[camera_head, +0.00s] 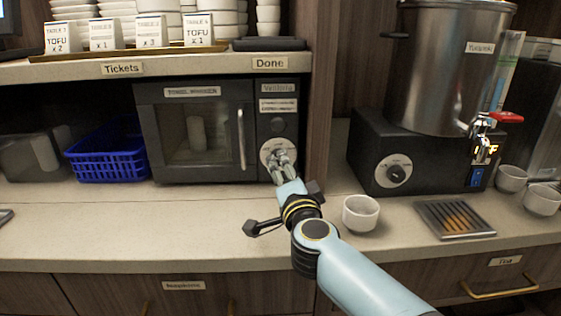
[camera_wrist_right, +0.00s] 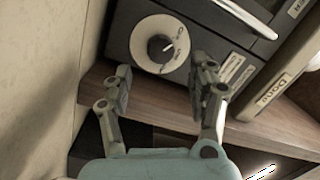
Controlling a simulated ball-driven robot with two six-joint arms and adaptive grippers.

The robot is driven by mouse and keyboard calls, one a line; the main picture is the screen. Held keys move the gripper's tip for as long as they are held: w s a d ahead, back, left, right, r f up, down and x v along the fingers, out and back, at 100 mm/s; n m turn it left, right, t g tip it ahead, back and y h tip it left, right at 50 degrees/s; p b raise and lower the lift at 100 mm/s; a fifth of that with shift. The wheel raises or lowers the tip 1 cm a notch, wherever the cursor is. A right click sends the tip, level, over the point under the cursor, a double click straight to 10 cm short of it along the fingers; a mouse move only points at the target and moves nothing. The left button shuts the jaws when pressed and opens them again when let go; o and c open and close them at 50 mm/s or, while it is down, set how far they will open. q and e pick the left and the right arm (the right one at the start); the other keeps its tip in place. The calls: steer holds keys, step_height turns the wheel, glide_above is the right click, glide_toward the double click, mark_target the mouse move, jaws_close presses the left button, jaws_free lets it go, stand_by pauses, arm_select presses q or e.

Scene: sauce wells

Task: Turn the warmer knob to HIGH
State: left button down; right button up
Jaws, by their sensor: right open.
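The towel warmer (camera_head: 205,130) is a dark box with a glass door under the shelf. Its control panel is on the right, with a white dial low down, mostly covered by my gripper in the head view. In the right wrist view the black warmer knob (camera_wrist_right: 160,47) sits in the middle of the round white dial (camera_wrist_right: 145,33). A pale mark on the knob points right in that view; the dial lettering is too small to read. My right gripper (camera_head: 280,160) is open in front of the dial. In the wrist view its fingers (camera_wrist_right: 163,75) are apart, short of the knob.
A blue basket (camera_head: 107,150) stands left of the warmer. Right of the wooden post are a dark boiler base with another knob (camera_head: 396,174), a steel pot (camera_head: 440,65), a white cup (camera_head: 361,213) and a drip tray (camera_head: 430,207). The counter below the warmer is clear.

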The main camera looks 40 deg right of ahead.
steer(key=x, duration=0.5)
steer(key=shift+w+d+b, duration=0.1)
steer(key=shift+w+b, duration=0.2)
steer(key=c, duration=1.1)
